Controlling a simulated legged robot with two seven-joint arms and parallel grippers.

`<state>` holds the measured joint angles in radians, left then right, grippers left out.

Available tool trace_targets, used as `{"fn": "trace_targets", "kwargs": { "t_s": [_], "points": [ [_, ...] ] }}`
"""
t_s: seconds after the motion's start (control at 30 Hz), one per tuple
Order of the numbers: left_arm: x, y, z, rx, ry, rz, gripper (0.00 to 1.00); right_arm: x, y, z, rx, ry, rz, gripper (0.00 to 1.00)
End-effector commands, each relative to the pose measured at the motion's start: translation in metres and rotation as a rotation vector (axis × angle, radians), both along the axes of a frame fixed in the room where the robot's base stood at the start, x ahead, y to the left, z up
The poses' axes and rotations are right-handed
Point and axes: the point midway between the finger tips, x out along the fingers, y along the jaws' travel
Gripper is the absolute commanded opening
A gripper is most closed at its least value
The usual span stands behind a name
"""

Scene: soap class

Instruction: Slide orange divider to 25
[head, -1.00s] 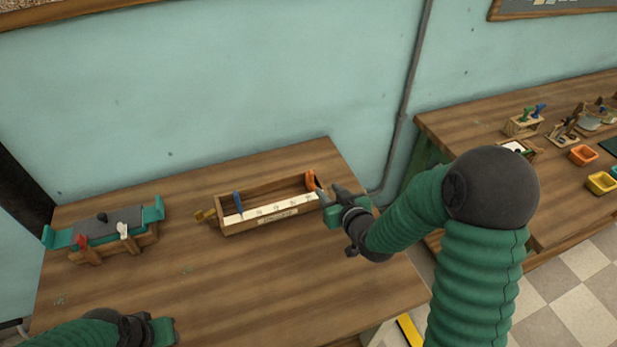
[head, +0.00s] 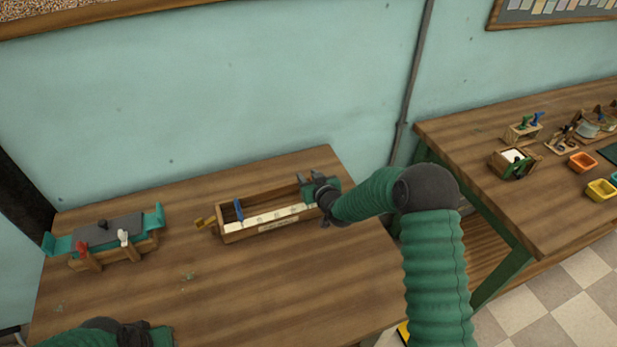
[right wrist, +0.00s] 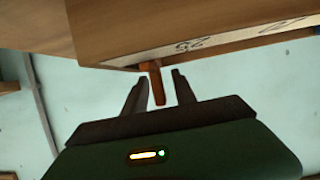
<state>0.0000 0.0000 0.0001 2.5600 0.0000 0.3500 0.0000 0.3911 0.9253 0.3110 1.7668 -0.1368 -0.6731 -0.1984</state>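A long wooden box (head: 228,238) with a pale numbered strip (head: 270,218) lies on the near table. A blue divider (head: 238,210) stands near its left end. My right gripper (head: 312,180) is at the box's right end and hides the orange divider in the head view. In the right wrist view, the orange divider (right wrist: 156,84) shows between the two spread fingers of my right gripper (right wrist: 160,86), with gaps on both sides. The strip's digits there are turned and partly cut off. My left gripper (head: 160,337) is low at the bottom edge, its fingers unclear.
A wooden stand with teal ends (head: 153,219) and red and white levers is at the left. A second table (head: 480,160) at the right holds small trays and tools. The near table's front middle is clear.

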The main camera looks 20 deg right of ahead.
Motion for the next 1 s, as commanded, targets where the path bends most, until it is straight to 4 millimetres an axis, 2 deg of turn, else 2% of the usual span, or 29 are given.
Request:
{"fn": "trace_targets", "kwargs": {
  "t_s": [0.1,0.37,1.0],
  "points": [
    [0.0,0.0,0.0,0.0,0.0,0.0,0.33,-0.0004,0.0,0.0001,0.0,0.0,0.0,0.33],
    [0.0,0.0,0.0,0.0,0.0,0.0,0.33,-0.0005,0.0,-0.0001,0.0,0.001,0.0,0.0],
    [0.0,0.0,0.0,0.0,0.0,0.0,0.33,-0.0007,-0.0003,-0.0005,0.0,0.001,0.0,0.0]
  ]
}}
